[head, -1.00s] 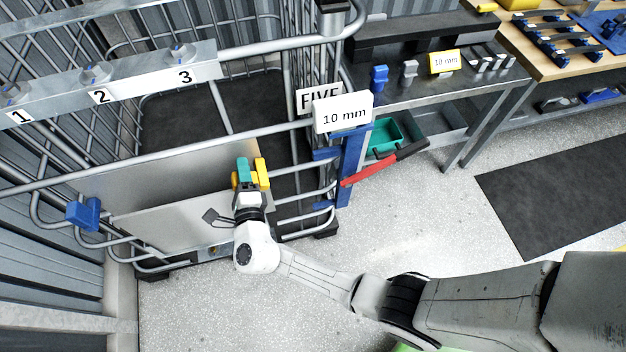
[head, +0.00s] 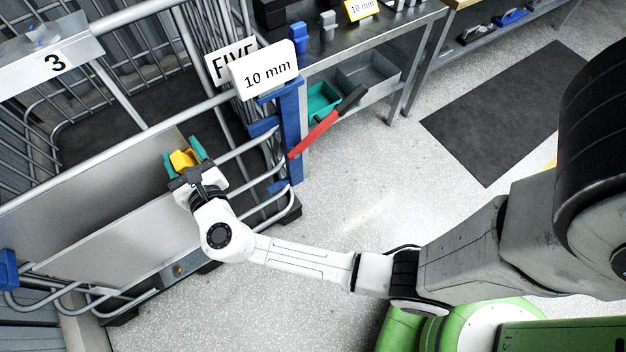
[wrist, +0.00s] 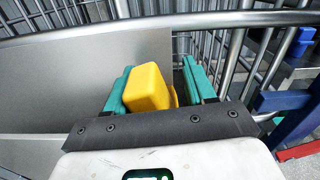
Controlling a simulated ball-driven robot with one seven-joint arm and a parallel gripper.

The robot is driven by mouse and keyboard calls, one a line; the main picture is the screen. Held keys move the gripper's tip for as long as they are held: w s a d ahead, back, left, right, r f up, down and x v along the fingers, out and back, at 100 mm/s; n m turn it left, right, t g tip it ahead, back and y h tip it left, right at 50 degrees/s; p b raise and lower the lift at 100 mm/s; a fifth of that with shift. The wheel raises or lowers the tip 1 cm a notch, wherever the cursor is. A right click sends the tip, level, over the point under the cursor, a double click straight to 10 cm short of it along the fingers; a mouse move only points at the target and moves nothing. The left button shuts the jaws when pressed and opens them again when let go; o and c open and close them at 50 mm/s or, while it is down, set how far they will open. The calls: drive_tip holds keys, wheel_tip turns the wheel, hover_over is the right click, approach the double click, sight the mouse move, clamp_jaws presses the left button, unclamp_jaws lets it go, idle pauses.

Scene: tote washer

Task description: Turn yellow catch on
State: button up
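The yellow catch (head: 185,160) is a small rounded yellow block at the right end of the grey panel on the cage front. It also shows large in the wrist view (wrist: 148,88), with a second yellow part partly hidden behind it. My gripper (head: 184,157) has teal fingers, which stand apart on either side of the catch. In the wrist view my gripper (wrist: 157,88) has its left finger close beside the block, with a visible gap to the right finger. Whether the left finger touches it I cannot tell.
A grey tube rail (wrist: 230,19) runs just beyond the fingers. The floor right of the cage is clear up to a dark mat (head: 505,110).

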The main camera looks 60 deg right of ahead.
drive_tip(key=shift+s+d+f+m+b, duration=0.2)
drive_tip(key=shift+d+f+m+b, duration=0.1)
drive_tip(key=shift+m+b, duration=0.3)
drive_tip(key=v, duration=1.1)
drive_tip(key=s+d+m+g+h+p, duration=0.1)
drive_tip(key=s+d+m+g+p, duration=0.15)
drive_tip(key=d+m, duration=0.35)
drive_tip(key=s+d+m+g+p, duration=0.1)
drive_tip(key=s+d+m+g, duration=0.25)
drive_tip(key=d+m, duration=0.3)
drive_tip(key=s+d+f+m+g+y+p, duration=0.2)
drive_tip(key=s+f+m+g+y+p, duration=0.1)
drive_tip(key=s+m+g, duration=0.4)
drive_tip(key=shift+s+d+m+y+p, duration=0.2)
drive_tip(key=shift+s+m+y+p, duration=1.15)
drive_tip(key=shift+m, duration=1.9)
drive_tip(key=shift+s+f+b, duration=0.15)
drive_tip(key=shift+s+b, duration=0.1)
drive_tip(key=shift+b, duration=0.2)
drive_tip(key=shift+c, duration=0.4)
